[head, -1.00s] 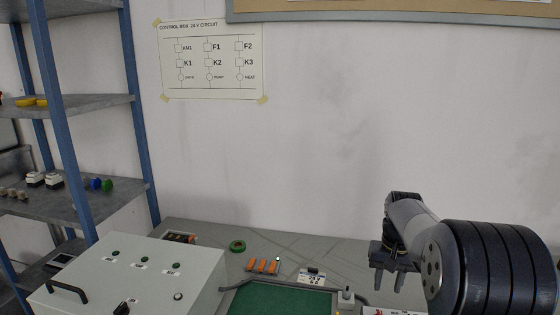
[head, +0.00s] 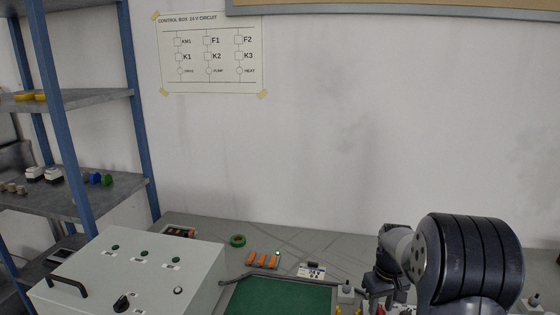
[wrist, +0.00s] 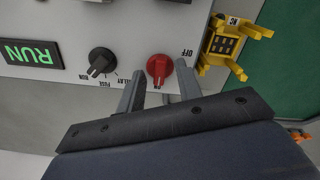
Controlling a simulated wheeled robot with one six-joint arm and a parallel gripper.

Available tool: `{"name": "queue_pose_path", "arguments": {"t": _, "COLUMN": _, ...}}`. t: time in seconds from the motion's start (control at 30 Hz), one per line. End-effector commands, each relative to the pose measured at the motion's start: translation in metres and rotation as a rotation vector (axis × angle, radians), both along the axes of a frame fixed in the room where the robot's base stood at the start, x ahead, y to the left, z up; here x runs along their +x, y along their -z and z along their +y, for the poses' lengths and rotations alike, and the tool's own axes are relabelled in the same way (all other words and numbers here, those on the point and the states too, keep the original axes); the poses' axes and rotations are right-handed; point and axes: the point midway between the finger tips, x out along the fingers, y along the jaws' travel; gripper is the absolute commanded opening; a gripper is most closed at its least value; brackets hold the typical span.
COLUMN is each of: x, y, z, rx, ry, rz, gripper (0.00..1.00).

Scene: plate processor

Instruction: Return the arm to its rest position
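My gripper (wrist: 159,90) shows in the wrist view with its two grey fingers spread apart and nothing held between them. A red knob (wrist: 158,66) on a light panel (wrist: 135,28) appears just beyond the gap between the fingertips; I cannot tell how far off it is. In the head view, my arm is at the lower right, bent, with the gripper (head: 374,298) low over the bench and its fingertips hard to make out.
The wrist view also shows a black knob (wrist: 101,61), a green RUN display (wrist: 30,53) and a yellow part (wrist: 222,44). In the head view a grey control box (head: 140,270), a green mat (head: 280,298), orange parts (head: 263,259) and a green ring (head: 238,240) occupy the bench. Shelves (head: 75,190) stand left.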

Motion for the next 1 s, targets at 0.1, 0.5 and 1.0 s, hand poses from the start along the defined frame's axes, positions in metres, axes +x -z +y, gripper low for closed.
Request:
{"name": "queue_pose_path", "arguments": {"t": 0.1, "x": 0.0002, "y": 0.0004, "z": -0.0001, "rx": 0.000, "ry": -0.095, "rz": -0.001, "gripper": 0.34}}
{"name": "queue_pose_path", "arguments": {"t": 0.5, "x": 0.0003, "y": 0.0003, "z": 0.0000, "rx": -0.001, "ry": -0.426, "rz": -0.001, "gripper": 0.34}}
{"name": "queue_pose_path", "arguments": {"t": 1.0, "x": 0.0003, "y": 0.0010, "z": 0.0000, "rx": -0.001, "ry": -0.839, "rz": -0.001, "gripper": 0.34}}
